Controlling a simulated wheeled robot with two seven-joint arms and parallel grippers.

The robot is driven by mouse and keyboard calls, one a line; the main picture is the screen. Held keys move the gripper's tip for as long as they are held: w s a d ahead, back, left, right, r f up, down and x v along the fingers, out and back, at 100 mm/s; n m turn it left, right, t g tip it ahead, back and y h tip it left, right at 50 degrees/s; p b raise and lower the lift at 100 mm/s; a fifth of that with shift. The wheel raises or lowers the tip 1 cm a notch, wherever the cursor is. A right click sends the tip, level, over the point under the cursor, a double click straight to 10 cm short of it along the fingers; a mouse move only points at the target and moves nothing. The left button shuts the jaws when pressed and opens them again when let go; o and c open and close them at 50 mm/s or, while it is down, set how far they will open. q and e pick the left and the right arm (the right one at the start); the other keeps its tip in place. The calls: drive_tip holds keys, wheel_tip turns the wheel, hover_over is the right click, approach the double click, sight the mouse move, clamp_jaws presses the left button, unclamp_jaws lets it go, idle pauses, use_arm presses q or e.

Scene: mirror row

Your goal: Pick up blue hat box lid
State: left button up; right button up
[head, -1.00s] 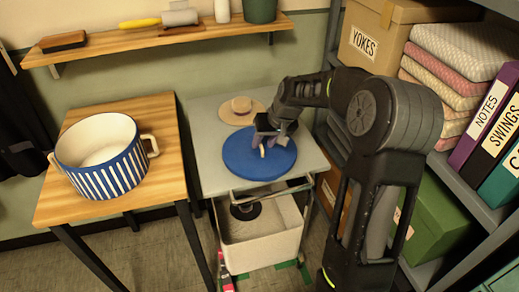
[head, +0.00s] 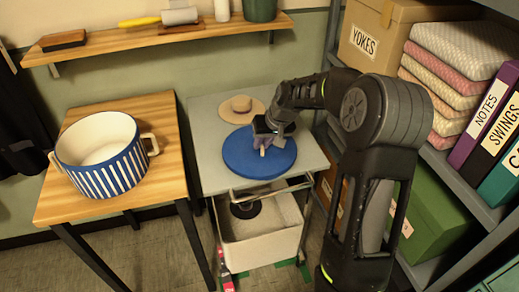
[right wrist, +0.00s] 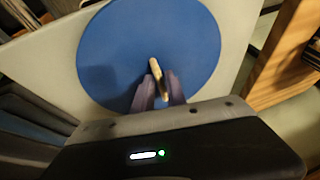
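The blue hat box lid (head: 240,158) is a flat blue disc lying on the grey top of a cart. A pale upright handle stands at its middle; it also shows in the right wrist view (right wrist: 158,72). My right gripper (head: 264,146) is low over the lid, with its fingers pointing down at the handle. In the right wrist view the two purple fingers (right wrist: 160,82) are apart, with the near end of the handle between them. I see no clear grip on it. My left gripper is not in view.
A straw hat (head: 241,108) lies behind the lid on the cart top (head: 205,120). A white bin (head: 262,235) sits below. A striped blue-white pot (head: 105,172) stands on the wooden table at left. A shelf with boxes, folded cloths and binders (head: 485,115) stands close at right.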

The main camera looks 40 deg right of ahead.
clamp_jaws()
idle(0.9)
wheel_tip(320, 180, up, 10)
idle(0.8)
drive_tip(key=shift+r, duration=0.1)
idle(0.4)
